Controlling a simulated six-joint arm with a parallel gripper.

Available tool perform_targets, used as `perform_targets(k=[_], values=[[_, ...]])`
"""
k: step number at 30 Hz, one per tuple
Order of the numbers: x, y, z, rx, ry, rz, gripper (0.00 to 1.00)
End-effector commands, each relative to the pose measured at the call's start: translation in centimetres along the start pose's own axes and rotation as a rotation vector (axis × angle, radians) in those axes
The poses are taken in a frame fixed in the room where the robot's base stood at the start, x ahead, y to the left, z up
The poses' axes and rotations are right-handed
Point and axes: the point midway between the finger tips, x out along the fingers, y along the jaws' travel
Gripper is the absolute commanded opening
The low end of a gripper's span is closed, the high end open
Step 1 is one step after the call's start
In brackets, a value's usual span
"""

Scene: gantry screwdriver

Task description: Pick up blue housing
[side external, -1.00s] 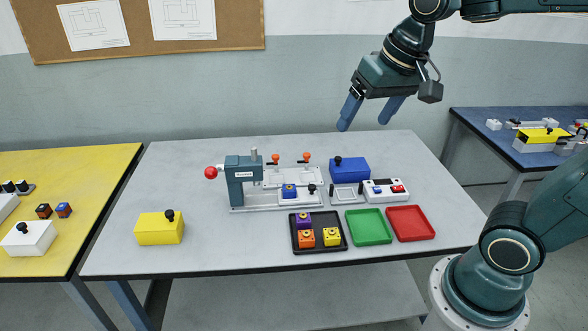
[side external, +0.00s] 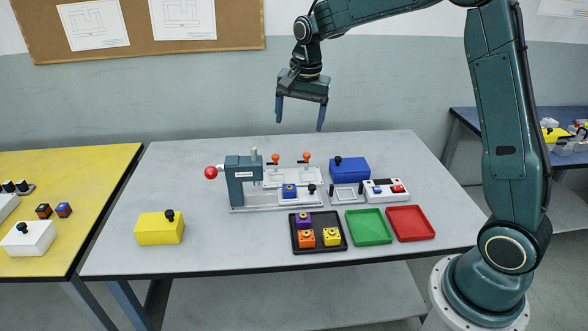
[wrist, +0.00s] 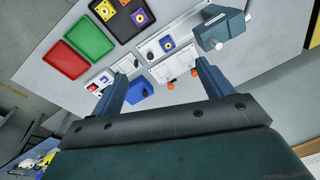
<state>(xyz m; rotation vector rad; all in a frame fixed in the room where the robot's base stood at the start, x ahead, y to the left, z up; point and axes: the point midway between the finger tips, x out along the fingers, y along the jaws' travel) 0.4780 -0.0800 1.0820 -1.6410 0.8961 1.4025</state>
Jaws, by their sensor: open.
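The blue housing (side external: 289,191) is a small blue block with a light round centre. It sits in the pale fixture (side external: 265,203), beside the dark press with the red knob. It also shows in the wrist view (wrist: 167,43), near the upper middle, between the lines of my fingers. My gripper (side external: 300,119) is open and empty, high above the table's back part, with its fingers pointing down. In the wrist view my gripper (wrist: 162,72) has its two fingers wide apart with nothing between them.
A black tray (side external: 319,249) holds purple, orange and yellow housings. Green (side external: 369,227) and red (side external: 410,223) trays lie to its right. A blue box (side external: 349,169) and a button panel (side external: 386,190) stand behind.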

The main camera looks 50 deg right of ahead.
Motion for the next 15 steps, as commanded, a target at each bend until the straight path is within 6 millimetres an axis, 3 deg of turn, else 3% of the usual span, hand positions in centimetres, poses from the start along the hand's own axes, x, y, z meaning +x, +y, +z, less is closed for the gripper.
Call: perform_targets(k=[15], values=[[12.1,-2.9,-6.0,0.367,-0.049,0.108,0.79]])
